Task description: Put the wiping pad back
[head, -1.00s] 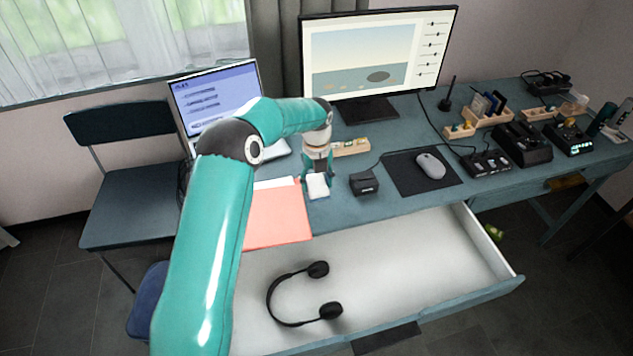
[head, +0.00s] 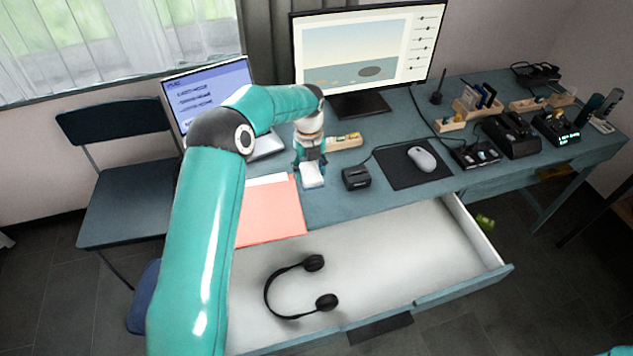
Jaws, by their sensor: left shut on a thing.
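The wiping pad appears to be the small white block (head: 312,176) near the middle of the desk. My left gripper (head: 311,164) points down over it and is shut on it. The pad is close to the desktop, just right of the coral folder; I cannot tell whether it touches the desk. A small wooden holder (head: 345,142) with coloured pieces on it lies just behind and right of the gripper. My right gripper is out of the picture.
The coral folder (head: 270,215) lies left of the pad, a black box (head: 356,177) to its right, then a mouse (head: 422,159) on a dark mat (head: 400,174). The monitor (head: 365,55) and laptop (head: 205,97) stand behind. An open drawer (head: 400,250) holds a headset (head: 272,290).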

